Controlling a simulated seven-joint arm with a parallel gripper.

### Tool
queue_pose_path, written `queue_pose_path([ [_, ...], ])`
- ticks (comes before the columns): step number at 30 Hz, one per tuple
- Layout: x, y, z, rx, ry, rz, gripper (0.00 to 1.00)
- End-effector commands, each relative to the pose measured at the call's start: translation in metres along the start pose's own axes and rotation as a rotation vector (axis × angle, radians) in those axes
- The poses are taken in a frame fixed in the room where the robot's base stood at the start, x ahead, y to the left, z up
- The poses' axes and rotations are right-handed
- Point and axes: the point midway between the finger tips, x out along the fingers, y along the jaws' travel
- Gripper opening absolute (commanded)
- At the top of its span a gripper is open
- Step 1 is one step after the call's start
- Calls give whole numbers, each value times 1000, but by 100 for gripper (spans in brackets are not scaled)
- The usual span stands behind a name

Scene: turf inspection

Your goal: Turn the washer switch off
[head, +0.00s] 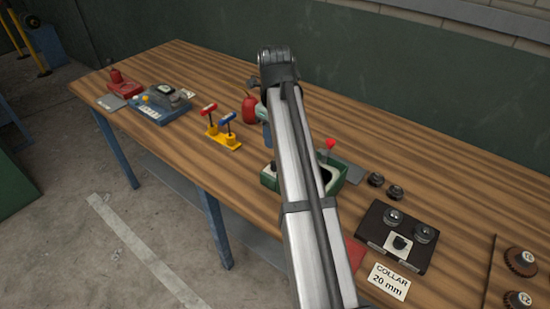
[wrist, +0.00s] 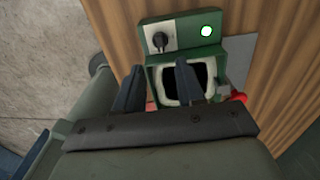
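The green washer (wrist: 150,62) shows in the wrist view with a white-rimmed dark opening (wrist: 187,86). At its top is a panel with a black switch knob (wrist: 160,40) on a pale plate and a bright, pale lamp (wrist: 207,31). A red knob (wrist: 238,97) is at its right side. My gripper (wrist: 160,67) is open, its two fingers apart with nothing between them. The fingertips appear over the washer, just below the switch in the picture. In the head view my arm hides much of the washer (head: 356,172) and the gripper.
A red-knobbed lever (head: 330,143) rises by the washer. Yellow stand with red and blue T-handles (head: 222,140), a red can (head: 249,108) and a blue device (head: 158,108) are left. A black box with dials (head: 396,236) and collar sign (head: 389,282) are right.

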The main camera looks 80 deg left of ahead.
Motion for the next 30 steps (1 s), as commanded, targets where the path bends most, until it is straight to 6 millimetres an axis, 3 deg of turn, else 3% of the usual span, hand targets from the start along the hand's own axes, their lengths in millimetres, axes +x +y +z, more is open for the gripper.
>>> queue_pose_path([
  [9, 56, 0, -1, 0, 1, 1, 38],
  [15, 78, 0, 0, -1, 0, 0, 38],
  [30, 89, 0, 0, -1, -1, -1, 38],
])
